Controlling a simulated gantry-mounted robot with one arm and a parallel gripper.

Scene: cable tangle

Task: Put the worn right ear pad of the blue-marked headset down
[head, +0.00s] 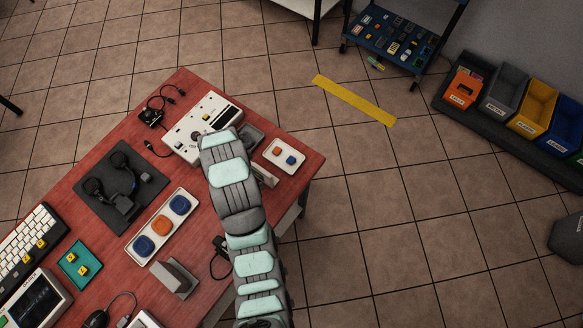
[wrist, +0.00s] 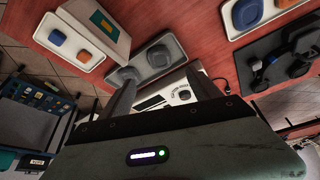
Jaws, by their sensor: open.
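My gripper (wrist: 160,76) is open, its two fingers apart with nothing seen between them. It is over the table beside a grey tray (wrist: 178,45); in the head view my arm hides the fingers and part of this tray (head: 256,138). I cannot tell which is the worn right pad. A dark headset (head: 121,188) lies on a dark mat (head: 98,210); the wrist view shows a small blue spot on the headset (wrist: 290,65).
A white tester (head: 205,118) stands close to my gripper. A small white tray (head: 276,166) holds an orange and a blue pad, beside an upright box (wrist: 95,25). A longer white tray (head: 141,256) holds blue and orange pads. Loose cables lie at the table's back.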

